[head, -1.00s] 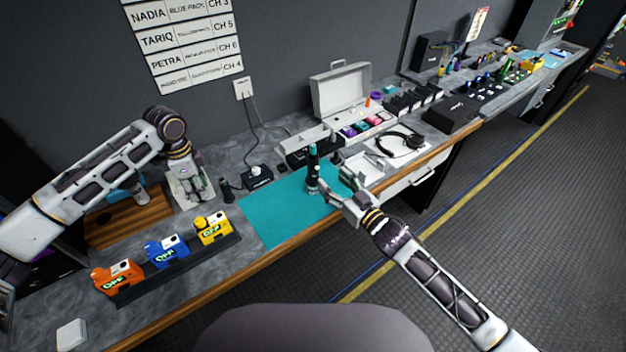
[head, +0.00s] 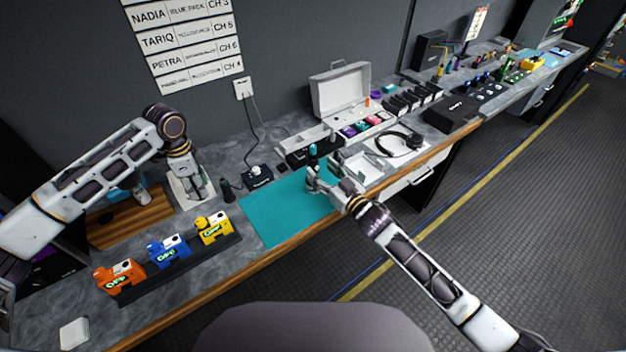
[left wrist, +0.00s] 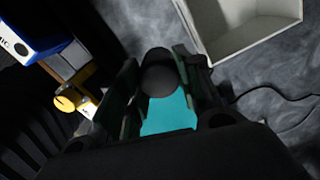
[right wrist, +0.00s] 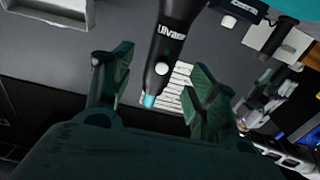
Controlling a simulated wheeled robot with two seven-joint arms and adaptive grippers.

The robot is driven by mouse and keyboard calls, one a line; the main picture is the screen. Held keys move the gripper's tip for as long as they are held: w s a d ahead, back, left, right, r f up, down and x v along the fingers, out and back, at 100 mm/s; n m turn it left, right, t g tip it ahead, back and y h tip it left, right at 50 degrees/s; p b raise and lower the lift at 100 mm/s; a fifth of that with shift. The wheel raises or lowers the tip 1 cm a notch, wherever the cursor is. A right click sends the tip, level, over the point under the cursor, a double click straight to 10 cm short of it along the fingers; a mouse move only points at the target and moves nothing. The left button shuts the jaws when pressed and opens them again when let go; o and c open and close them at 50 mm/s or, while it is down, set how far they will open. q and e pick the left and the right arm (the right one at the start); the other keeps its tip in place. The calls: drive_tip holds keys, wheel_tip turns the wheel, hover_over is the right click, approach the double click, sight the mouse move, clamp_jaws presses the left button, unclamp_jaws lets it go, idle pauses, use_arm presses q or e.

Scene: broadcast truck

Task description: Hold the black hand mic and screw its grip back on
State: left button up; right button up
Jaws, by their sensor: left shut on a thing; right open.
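The black hand mic (head: 313,160) stands upright on the teal mat (head: 270,212), with a light-blue tip at its top. In the right wrist view the mic (right wrist: 170,50), with white lettering and a light button, lies between the fingers. My right gripper (head: 314,184) is open around its lower part; it also shows in the right wrist view (right wrist: 155,95). My left gripper (head: 195,190) is over a white tray at the left. In the left wrist view, the gripper (left wrist: 165,85) is shut on a dark round-ended piece (left wrist: 160,72); whether this is the grip, I cannot tell.
Orange, blue and yellow packs (head: 213,228) sit in a black rack at the front left. A dark upright cylinder (head: 228,190) and a small black box (head: 257,177) stand behind the mat. A headset (head: 400,143) and an open case (head: 340,90) lie further right. The mat's left part is clear.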

sight(318, 168)
drive_tip(key=shift+w, duration=0.1)
drive_tip(key=shift+p+x, duration=0.6)
drive_tip(key=shift+x, duration=1.95)
drive_tip(key=shift+f, duration=0.1)
clamp_jaws()
